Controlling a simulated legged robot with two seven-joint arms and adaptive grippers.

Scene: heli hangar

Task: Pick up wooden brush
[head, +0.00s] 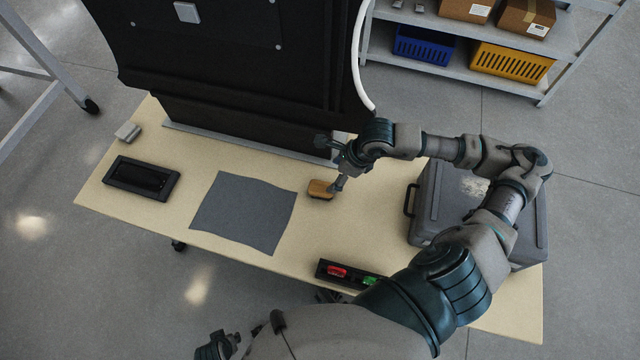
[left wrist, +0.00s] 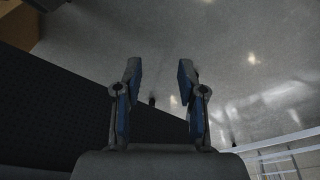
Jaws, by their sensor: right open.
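The wooden brush (head: 319,189) lies on the pale wooden table (head: 348,245), near the middle and just right of a grey cloth. My right gripper (head: 334,168) is just above and beside the right end of the brush, with its fingers apart. One finger reaches down close to the brush; I cannot tell whether it touches. My left gripper (left wrist: 158,80) is open and empty in the left wrist view, with bare floor beyond its fingers. In the head view, a part of my left gripper (head: 217,346) shows low at the bottom edge, away from the table.
A grey cloth (head: 243,212) and black tray (head: 141,178) lie on the left. A grey case (head: 428,207) stands on the right, under my right arm. A dark holder with red and green items (head: 337,271) is at the front edge. A black panel (head: 240,70) rises behind.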

